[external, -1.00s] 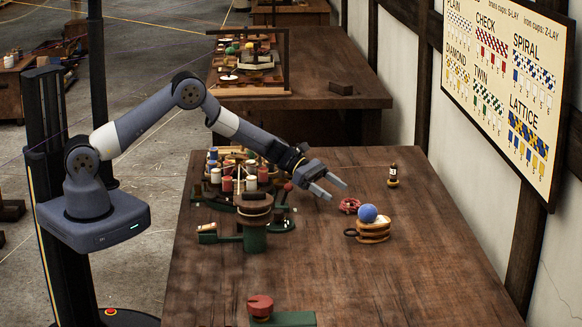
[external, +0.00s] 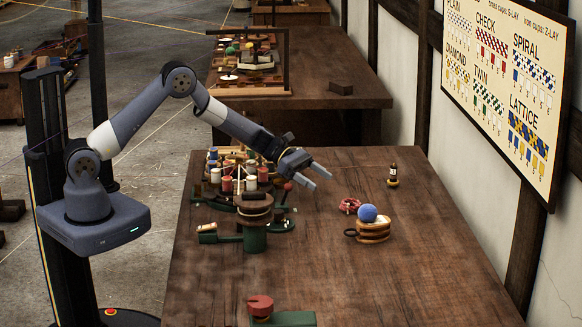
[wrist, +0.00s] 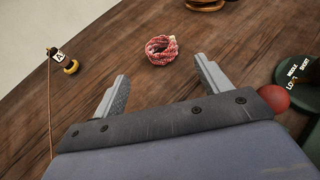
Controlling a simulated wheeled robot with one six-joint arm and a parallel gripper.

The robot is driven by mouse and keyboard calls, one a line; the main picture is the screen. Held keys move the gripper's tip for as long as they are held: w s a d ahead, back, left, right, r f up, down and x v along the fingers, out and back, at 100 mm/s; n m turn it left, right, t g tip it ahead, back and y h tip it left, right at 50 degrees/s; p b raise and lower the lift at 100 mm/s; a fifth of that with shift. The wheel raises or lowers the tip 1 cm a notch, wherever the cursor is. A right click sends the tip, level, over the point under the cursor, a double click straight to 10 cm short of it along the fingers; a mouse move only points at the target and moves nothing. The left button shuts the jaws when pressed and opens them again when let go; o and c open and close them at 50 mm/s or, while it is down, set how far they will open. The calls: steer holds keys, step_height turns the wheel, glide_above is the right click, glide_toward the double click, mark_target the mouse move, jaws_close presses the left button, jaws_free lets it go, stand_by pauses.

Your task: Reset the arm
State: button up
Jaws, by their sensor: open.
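My gripper (external: 318,178) is open and empty. It hangs in the air above the wooden table (external: 370,270), to the right of the spool-bearing green machine. Its two grey fingers also show in the wrist view (wrist: 158,92), spread apart with bare table between them. My arm is bent, with its elbow raised high. A coil of red-and-white cord (external: 350,205) lies on the table to the right of the gripper. It also shows in the wrist view (wrist: 162,50), beyond the fingertips and apart from them.
A green machine (external: 254,236) with several coloured spools stands left of the gripper. A blue ball (external: 367,213) sits on a wooden stack (external: 374,232). A small dark bottle (external: 393,175) stands near the wall. A red knob (external: 260,306) is at the front. The table's right front is clear.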

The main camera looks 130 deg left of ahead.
mark_target(347, 200)
steer(key=shift+w, duration=0.1)
steer(key=p+x, duration=0.2)
steer(key=x, duration=0.9)
steer(key=shift+w, duration=0.1)
steer(key=shift+w+f, duration=0.2)
steer(key=shift+w, duration=0.05)
steer(key=shift+f, duration=0.2)
steer(key=shift+r, duration=0.25)
steer(key=shift+f, duration=0.2)
